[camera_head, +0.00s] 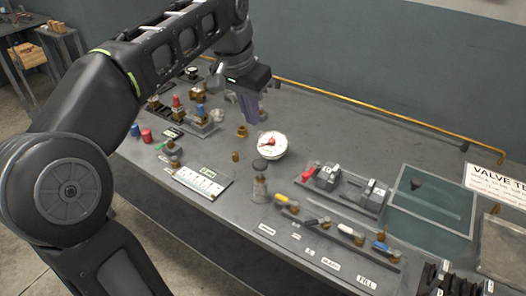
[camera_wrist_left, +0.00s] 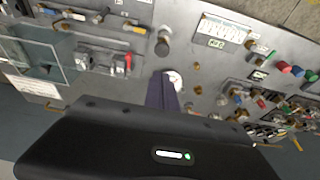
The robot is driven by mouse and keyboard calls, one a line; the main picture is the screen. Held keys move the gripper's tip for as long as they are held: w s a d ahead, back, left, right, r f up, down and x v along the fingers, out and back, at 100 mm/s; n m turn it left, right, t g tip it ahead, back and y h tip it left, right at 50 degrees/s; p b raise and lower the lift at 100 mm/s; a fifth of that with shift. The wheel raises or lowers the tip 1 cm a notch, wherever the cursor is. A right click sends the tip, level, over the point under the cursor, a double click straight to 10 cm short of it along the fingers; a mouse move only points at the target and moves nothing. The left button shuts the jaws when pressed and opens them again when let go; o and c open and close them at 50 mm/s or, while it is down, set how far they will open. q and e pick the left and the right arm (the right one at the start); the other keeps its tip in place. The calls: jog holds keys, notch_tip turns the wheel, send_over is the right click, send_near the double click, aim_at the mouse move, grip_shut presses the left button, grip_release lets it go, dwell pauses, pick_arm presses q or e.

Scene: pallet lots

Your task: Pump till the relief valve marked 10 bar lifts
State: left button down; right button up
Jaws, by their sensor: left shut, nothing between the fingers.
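My left gripper (camera_head: 250,120) is shut and empty, its purple fingers pointing down over the bench behind the gauge. In the left wrist view its fingers (camera_wrist_left: 162,80) are together beside the gauge. The round white gauge (camera_head: 272,145) has a red mark; its reading is too small to tell. A black-topped upright metal cylinder (camera_head: 260,188), perhaps the pump, stands in front of the gauge; it also shows in the left wrist view (camera_wrist_left: 163,42). Brass valves with coloured caps (camera_head: 177,107) stand on a rack at the left. I cannot read which is marked 10 bar. My right gripper is not in view.
A white marked plate (camera_head: 202,182) lies at the front left. Valve blocks with a red lever (camera_head: 325,175), a row of coloured-handled valves (camera_head: 345,231) and a green-edged tray (camera_head: 430,215) are at the right. A yellow pipe (camera_head: 400,122) runs along the back.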

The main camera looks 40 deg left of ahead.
aim_at(259, 165)
pick_arm(q)
jog(key=shift+w+f, duration=0.1)
jog(key=x, duration=0.9)
jog(key=s+x, duration=0.1)
jog(key=x, duration=0.3)
jog(key=shift+a+f+p, duration=0.1)
jog(key=shift+f+p, duration=0.2)
jog(key=shift+f, duration=0.2)
notch_tip(259, 165, down, 4)
jog(key=b, duration=0.3)
jog(key=shift+r, duration=0.1)
jog(key=shift+s, duration=0.1)
